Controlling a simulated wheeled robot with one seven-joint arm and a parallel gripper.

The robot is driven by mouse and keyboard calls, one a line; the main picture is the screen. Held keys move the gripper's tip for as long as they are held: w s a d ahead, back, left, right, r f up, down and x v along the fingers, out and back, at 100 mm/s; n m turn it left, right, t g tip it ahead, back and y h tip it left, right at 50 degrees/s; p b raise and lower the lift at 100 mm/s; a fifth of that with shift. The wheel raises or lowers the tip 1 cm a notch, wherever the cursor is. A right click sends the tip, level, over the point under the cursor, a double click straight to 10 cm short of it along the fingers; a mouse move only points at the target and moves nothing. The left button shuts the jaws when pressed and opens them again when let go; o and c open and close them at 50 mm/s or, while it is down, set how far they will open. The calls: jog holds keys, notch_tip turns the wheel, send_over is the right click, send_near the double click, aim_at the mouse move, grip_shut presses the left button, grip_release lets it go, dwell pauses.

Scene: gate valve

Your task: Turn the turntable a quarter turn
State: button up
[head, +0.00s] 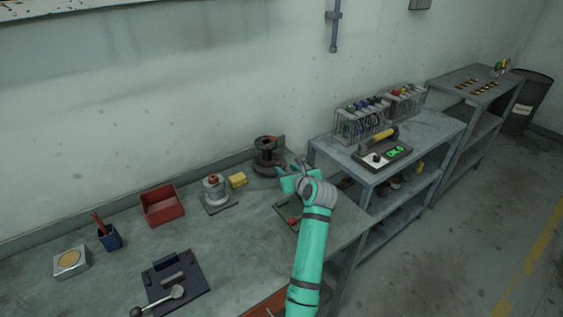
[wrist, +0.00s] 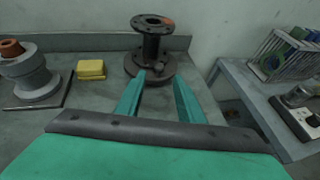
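A dark flanged spool (wrist: 152,38) stands upright at the back of the bench on a wide round base (wrist: 136,66); this looks like the turntable, though I cannot be sure. A small knob (wrist: 159,65) shows on the near side of the base. An orange-red mark lies on the right of the spool's top flange. In the head view the spool (head: 265,150) stands just beyond my gripper (head: 287,177). In the wrist view my gripper (wrist: 159,77) is open, its fingers apart and pointing at the base. Nothing shows held; contact cannot be told.
A yellow block (wrist: 90,69) and a grey flanged part with an orange top (wrist: 32,72) on a square plate stand to the left. A red bin (head: 162,205) is farther left. A wall (head: 130,110) stands behind. A lower shelf unit (head: 435,130) is at right.

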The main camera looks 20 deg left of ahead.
aim_at(279, 164)
jog(key=shift+x, duration=4.1)
jog(key=shift+s, duration=0.1)
jog(key=shift+c, duration=0.4)
jog(key=shift+f, duration=0.1)
grip_shut()
